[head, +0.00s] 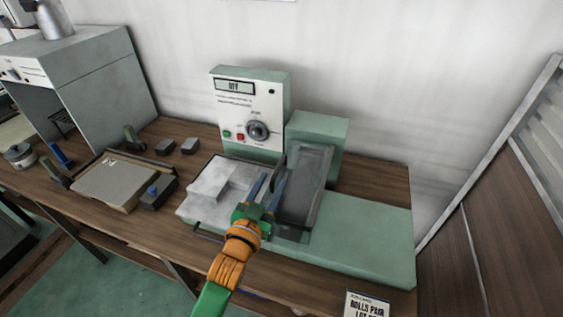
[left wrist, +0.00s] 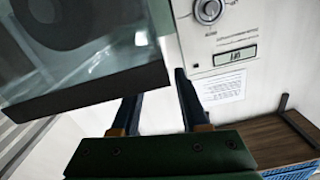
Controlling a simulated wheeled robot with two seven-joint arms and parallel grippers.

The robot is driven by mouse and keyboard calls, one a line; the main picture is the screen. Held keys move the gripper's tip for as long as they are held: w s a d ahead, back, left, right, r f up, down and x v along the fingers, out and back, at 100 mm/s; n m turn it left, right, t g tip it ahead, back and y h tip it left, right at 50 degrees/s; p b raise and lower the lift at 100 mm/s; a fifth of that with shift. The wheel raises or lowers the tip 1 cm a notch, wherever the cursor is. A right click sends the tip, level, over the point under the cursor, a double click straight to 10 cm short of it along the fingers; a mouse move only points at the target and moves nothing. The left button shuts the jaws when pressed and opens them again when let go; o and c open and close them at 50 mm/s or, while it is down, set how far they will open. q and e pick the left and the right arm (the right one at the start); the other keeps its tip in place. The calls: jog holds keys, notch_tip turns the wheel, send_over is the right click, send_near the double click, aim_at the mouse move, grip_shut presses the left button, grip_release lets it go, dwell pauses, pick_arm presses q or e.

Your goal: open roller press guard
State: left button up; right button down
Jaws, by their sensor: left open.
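The roller press stands on the wooden bench, with its control panel (head: 248,112) at the back. Its dark-framed, see-through guard (head: 309,180) stands tilted in front of the green housing. In the left wrist view the guard (left wrist: 95,80) fills the upper left, with a dark round shape behind its clear pane. My left gripper (head: 268,183) is open, its blue fingers pointing toward the press beside the guard's left edge. In the left wrist view its fingers (left wrist: 155,102) are apart with nothing between them, close to the guard's lower edge; contact cannot be told. My right gripper is not in view.
A pale feed table (head: 198,209) with a light block lies left of my gripper. A flat green surface (head: 365,235) extends to the right. Further left are a tan board (head: 110,185), small dark blocks (head: 190,146) and a green-grey cabinet (head: 98,90).

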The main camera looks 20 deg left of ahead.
aim_at(300, 179)
pick_arm(q)
jog(key=w, duration=0.5)
jog(key=shift+w+d, duration=0.1)
jog(key=shift+w, duration=0.25)
jog(key=shift+s+r, duration=0.15)
grip_shut()
dwell(0.9)
